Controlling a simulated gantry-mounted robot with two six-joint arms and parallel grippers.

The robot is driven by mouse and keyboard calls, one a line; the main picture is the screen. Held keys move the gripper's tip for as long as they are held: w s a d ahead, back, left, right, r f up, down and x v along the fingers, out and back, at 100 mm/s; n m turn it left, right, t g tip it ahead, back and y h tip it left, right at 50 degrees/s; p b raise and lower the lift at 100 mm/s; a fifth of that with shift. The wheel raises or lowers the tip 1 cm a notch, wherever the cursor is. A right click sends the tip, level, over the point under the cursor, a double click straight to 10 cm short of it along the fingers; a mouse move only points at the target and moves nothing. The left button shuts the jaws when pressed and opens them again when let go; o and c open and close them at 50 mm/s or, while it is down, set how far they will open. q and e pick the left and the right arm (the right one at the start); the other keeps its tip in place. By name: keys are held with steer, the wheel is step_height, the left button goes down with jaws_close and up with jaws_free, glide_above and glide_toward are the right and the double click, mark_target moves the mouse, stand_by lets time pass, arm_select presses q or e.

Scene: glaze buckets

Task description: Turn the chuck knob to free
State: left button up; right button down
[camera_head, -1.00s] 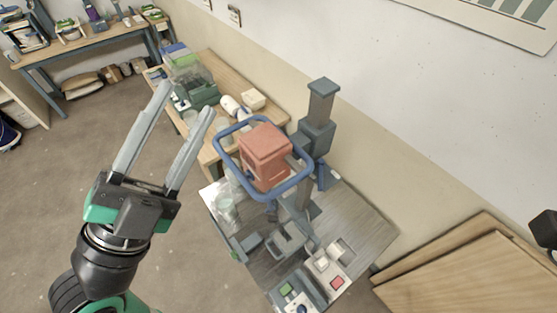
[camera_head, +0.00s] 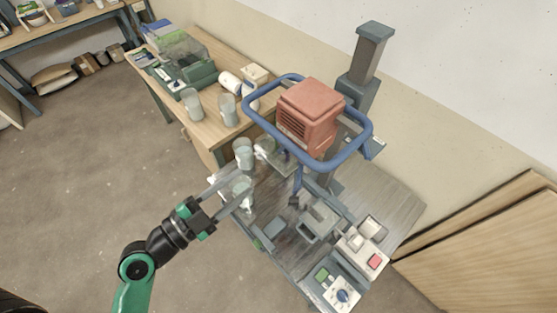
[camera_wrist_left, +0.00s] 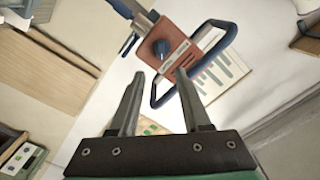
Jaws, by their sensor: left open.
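A mixer with a red motor head (camera_head: 309,112) stands on a grey bench. A round blue knob (camera_wrist_left: 160,48) is on the red head in the left wrist view, beyond my fingertips; that side is hidden in the head view. A blue-and-white dial (camera_head: 343,295) is on the front control panel. I cannot tell which of these is the chuck knob, and no setting is readable. My left gripper (camera_head: 247,182) is open and empty, left of the mixer; its two fingers also show apart in the left wrist view (camera_wrist_left: 158,80). My right gripper is not in view.
A blue ring guard (camera_head: 352,150) surrounds the red head, with a grey column (camera_head: 366,62) behind it. Clear cups (camera_head: 242,152) stand at the bench's left side. A control box with a red button (camera_head: 374,261) is at the right. Open floor lies left.

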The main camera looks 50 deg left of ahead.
mark_target(281, 153)
arm_select(q)
steer(key=w, duration=1.1)
steer(key=shift+a+r, duration=0.2)
steer(key=shift+a, duration=0.05)
steer(key=shift+w+f, duration=0.1)
steer(key=shift+w, duration=0.3)
jaws_close()
